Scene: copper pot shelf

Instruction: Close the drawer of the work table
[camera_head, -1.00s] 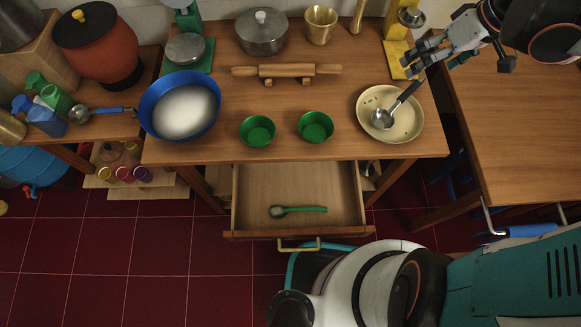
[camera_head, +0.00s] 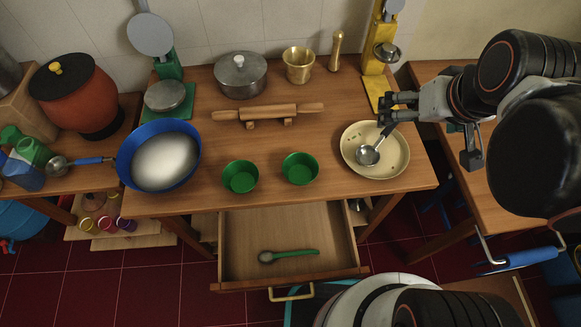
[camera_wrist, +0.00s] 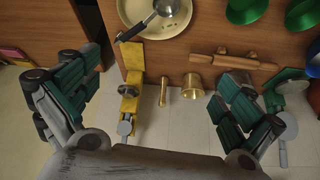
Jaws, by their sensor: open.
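The work table (camera_head: 330,188) stands in the middle of the head view. Its drawer (camera_head: 245,240) is pulled out towards me, with a brass handle (camera_head: 291,293) on its front. A spoon with a green handle (camera_head: 290,253) lies inside it. My gripper (camera_head: 388,108) is at the right end of the table, above and behind the cream plate, well away from the drawer. In the wrist view my gripper (camera_wrist: 150,105) has its fingers spread wide with nothing between them. The drawer is not visible in the wrist view.
On the table are a blue bowl (camera_head: 192,137), green bowls (camera_head: 240,176), a rolling pin (camera_head: 270,111), a cream plate (camera_head: 398,162) with a ladle, and a yellow scale (camera_head: 378,75). A side table with a blue-handled bar (camera_head: 527,259) stands right.

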